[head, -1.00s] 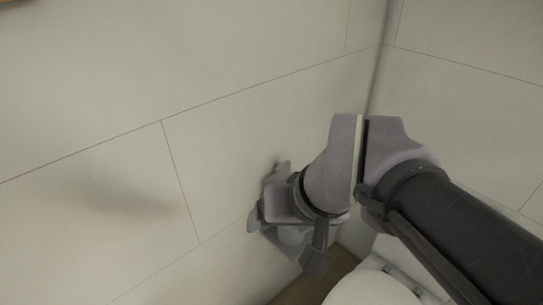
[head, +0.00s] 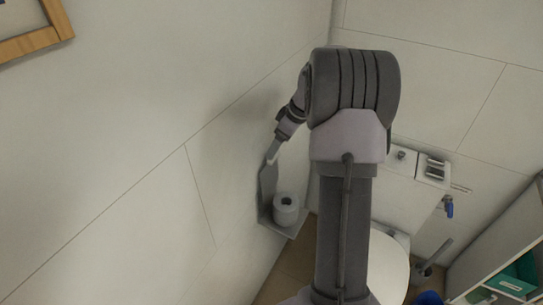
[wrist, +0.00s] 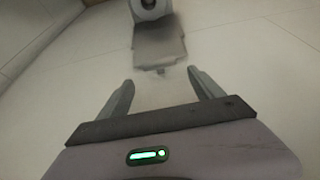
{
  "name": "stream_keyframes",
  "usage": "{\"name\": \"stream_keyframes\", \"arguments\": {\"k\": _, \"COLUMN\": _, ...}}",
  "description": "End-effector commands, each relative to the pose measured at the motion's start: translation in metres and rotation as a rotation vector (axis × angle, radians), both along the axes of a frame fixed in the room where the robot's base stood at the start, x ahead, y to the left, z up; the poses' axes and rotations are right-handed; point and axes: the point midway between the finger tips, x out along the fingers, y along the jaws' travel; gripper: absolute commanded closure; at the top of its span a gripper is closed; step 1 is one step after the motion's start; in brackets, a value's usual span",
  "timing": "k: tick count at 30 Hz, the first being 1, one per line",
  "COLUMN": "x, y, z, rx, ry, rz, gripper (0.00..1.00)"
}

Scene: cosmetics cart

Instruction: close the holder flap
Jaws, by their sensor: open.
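The toilet paper holder is fixed to the left wall, with its grey plate (head: 268,221) under and behind a white paper roll (head: 286,211). The holder flap (head: 268,183) stands raised along the wall above the roll. My gripper (head: 271,155) is at the upper end of the flap. In the wrist view the flap (wrist: 160,46) lies ahead of my gripper (wrist: 160,80), with the roll (wrist: 150,8) beyond it. The two fingers are spread apart with nothing between them. The flap's near edge appears just beyond the fingertips; I cannot tell if they touch.
A white toilet (head: 393,270) with its cistern (head: 400,200) stands to the right of my arm. A toilet brush (head: 427,270) and an open shelf (head: 500,262) are farther right. A framed picture (head: 30,42) hangs at upper left. The wall around the holder is bare.

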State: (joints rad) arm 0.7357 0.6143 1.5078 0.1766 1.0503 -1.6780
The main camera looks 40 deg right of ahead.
Motion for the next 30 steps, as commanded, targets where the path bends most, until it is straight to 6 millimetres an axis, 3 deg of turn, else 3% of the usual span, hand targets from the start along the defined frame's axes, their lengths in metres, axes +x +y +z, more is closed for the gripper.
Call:
{"name": "stream_keyframes", "arguments": {"k": 1, "x": 0.004, "y": 0.002, "z": -0.015, "rx": 0.001, "ry": 0.002, "rz": 0.001, "gripper": 0.24}}
{"name": "stream_keyframes", "arguments": {"k": 6, "x": 0.015, "y": 0.006, "z": -0.04, "rx": 0.001, "ry": 0.001, "rz": -0.001, "gripper": 0.24}}
{"name": "stream_keyframes", "arguments": {"k": 17, "x": 0.018, "y": 0.007, "z": -0.046, "rx": -0.001, "ry": 0.0, "rz": 0.0, "gripper": 0.24}}
{"name": "stream_keyframes", "arguments": {"k": 28, "x": 0.018, "y": 0.007, "z": -0.045, "rx": -0.001, "ry": 0.0, "rz": 0.0, "gripper": 0.96}}
{"name": "stream_keyframes", "arguments": {"k": 30, "x": 0.018, "y": 0.007, "z": -0.045, "rx": -0.001, "ry": 0.0, "rz": 0.0, "gripper": 1.0}}
